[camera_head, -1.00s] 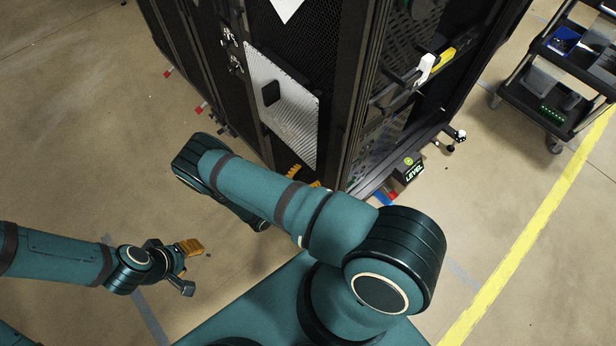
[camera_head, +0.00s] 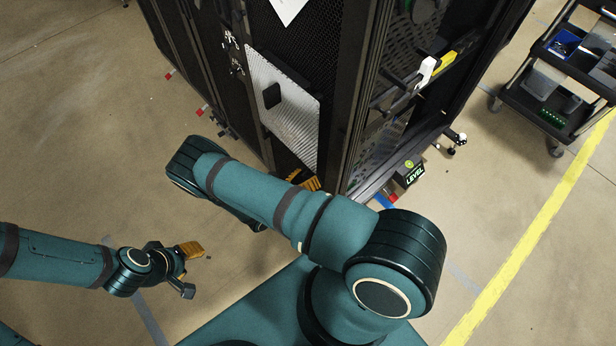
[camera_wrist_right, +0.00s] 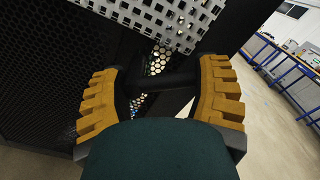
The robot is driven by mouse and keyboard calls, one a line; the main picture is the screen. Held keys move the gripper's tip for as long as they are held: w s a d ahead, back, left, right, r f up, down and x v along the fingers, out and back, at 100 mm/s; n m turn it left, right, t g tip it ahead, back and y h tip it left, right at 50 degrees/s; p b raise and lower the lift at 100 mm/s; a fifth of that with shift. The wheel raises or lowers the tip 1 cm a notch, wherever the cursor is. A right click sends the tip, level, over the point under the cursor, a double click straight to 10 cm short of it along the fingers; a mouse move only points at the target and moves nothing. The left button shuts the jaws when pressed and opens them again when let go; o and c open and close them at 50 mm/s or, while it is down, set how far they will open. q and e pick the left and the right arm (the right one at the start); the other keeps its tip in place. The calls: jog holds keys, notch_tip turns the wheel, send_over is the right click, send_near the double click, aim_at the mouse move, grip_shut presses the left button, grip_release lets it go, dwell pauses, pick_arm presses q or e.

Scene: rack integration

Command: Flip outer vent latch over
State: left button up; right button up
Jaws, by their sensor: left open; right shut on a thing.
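The tall black rack (camera_head: 335,90) stands at the centre of the head view. A silver perforated vent panel (camera_head: 290,115) with a black square piece (camera_head: 271,95) is on its door. My right gripper (camera_head: 303,180) is at the panel's lower edge, mostly hidden by my own arm. In the right wrist view its orange fingers (camera_wrist_right: 160,92) stand on either side of a dark bar (camera_wrist_right: 165,78), which looks like the vent latch, below the perforated panel (camera_wrist_right: 160,15). My left gripper (camera_head: 188,268) is open and empty above the floor, away from the rack.
A black cart (camera_head: 560,95) with bins stands at the right, beyond clear floor. A white and yellow piece (camera_head: 428,66) sticks out from the rack's side. The floor at left is free.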

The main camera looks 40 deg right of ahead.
jog(key=shift+s+d+r, duration=0.1)
jog(key=shift+d+r, duration=0.05)
jog(key=shift+r, duration=0.05)
jog(key=o, duration=1.1)
jog(key=shift+c, duration=0.2)
jog(key=shift+a, duration=0.55)
jog(key=a, duration=0.6)
jog(key=shift+s+a, duration=0.25)
jog(key=shift+s, duration=0.05)
